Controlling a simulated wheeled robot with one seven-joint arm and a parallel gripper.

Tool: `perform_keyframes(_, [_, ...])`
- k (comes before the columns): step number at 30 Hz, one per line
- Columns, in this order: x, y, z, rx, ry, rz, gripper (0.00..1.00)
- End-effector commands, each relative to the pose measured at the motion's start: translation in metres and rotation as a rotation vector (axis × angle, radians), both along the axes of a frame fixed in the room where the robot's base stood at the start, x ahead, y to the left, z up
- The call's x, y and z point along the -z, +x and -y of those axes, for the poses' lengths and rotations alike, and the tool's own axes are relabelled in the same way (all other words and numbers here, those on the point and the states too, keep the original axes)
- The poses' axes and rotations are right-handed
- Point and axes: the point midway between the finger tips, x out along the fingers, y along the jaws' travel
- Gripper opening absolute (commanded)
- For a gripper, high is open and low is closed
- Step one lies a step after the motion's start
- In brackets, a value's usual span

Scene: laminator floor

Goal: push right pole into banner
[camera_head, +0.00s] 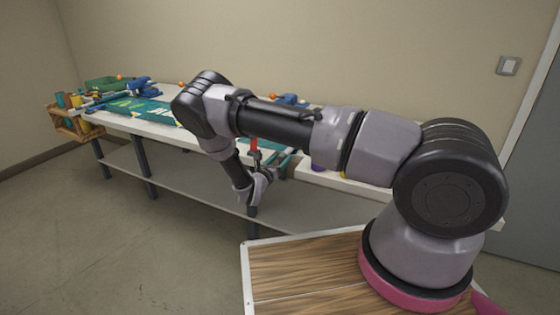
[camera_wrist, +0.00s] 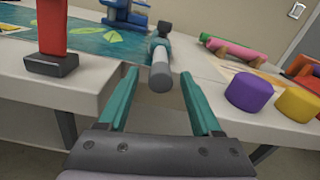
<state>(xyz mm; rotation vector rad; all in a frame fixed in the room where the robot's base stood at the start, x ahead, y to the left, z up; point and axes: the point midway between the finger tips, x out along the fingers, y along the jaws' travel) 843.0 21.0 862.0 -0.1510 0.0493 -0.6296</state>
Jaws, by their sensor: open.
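The banner (camera_wrist: 100,46) is a teal sheet with leaf prints lying on the white table; its left part (camera_head: 140,107) shows in the head view, with my arm hiding the middle. A grey pole with a rounded end (camera_wrist: 160,75) sticks out past the table edge at the banner's right side. In the head view my gripper (camera_head: 262,180) hangs near the table's front edge.
A red-handled tool (camera_wrist: 53,35) stands on the table left of my gripper. Purple (camera_wrist: 249,91) and yellow (camera_wrist: 298,103) cylinders stand to its right. A blue clamp (camera_wrist: 126,13) is at the back. A wooden crate (camera_head: 75,125) hangs at the table's left end.

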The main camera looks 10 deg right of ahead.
Motion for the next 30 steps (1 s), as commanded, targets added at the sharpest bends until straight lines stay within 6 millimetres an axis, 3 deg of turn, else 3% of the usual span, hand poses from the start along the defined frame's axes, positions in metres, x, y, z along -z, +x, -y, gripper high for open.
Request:
perform_keyframes(7, [0.0, 0.001, 0.0007, 0.0, 0.0, 0.0, 0.66])
perform_keyframes(8, [0.0, 0.001, 0.0007, 0.0, 0.0, 0.0, 0.62])
perform_keyframes(12, [0.0, 0.0008, 0.0007, 0.0, 0.0, 0.0, 0.08])
perform_keyframes(13, [-0.0001, 0.0008, 0.0007, 0.0, 0.0, 0.0, 0.0])
perform_keyframes(30, [-0.0001, 0.0006, 0.0005, 0.0, 0.0, 0.0, 0.0])
